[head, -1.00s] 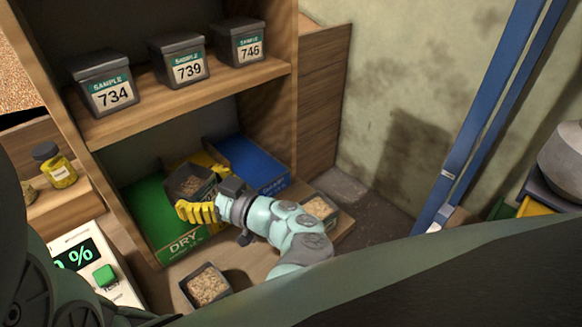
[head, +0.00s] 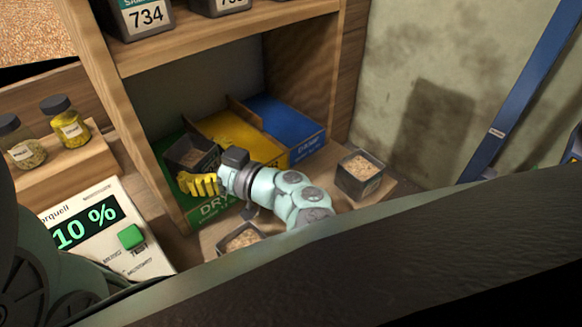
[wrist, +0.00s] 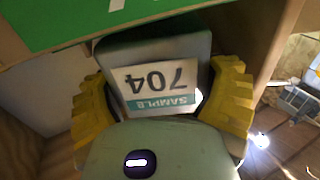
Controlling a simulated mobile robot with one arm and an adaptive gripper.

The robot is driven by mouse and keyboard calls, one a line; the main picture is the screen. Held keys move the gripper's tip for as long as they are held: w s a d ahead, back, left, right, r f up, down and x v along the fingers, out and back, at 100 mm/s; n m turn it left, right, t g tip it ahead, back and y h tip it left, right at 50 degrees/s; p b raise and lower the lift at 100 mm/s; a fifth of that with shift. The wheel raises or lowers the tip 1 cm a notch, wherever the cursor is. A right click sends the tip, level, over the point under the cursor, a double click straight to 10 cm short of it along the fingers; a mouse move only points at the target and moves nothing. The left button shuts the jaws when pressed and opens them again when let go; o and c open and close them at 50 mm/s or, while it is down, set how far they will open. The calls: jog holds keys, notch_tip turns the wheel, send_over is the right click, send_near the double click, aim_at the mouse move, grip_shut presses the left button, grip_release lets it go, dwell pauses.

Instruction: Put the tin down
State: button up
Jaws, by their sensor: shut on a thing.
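My gripper (head: 200,180) has yellow fingers and is shut on a dark grey open tin (head: 190,150). The wrist view shows the tin (wrist: 152,50) between both fingers, its label reading SAMPLE 704 upside down. In the head view the tin is at the green bay (head: 218,204), marked DRY, on the left of the lower shelf. I cannot tell whether the tin touches the bay floor. The yellow bay (head: 225,128) is in the middle and the blue bay (head: 290,120) on the right.
Grain-filled tins stand in front of the bays, one at right (head: 360,174) and one below my arm (head: 240,240). A meter (head: 100,230) reading 10 % and two jars (head: 66,125) are at left. Labelled tins (head: 144,16) sit on the upper shelf. The blue bay looks empty.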

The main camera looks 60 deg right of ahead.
jog(key=shift+s+f+b, duration=0.1)
jog(key=shift+f+b, duration=0.25)
jog(key=shift+f, duration=0.3)
jog(key=shift+w+a+r, duration=0.1)
jog(key=shift+w+a, duration=0.05)
jog(key=shift+w, duration=0.2)
jog(key=shift+s, duration=0.1)
jog(key=shift+f, duration=0.2)
jog(key=o, duration=1.1)
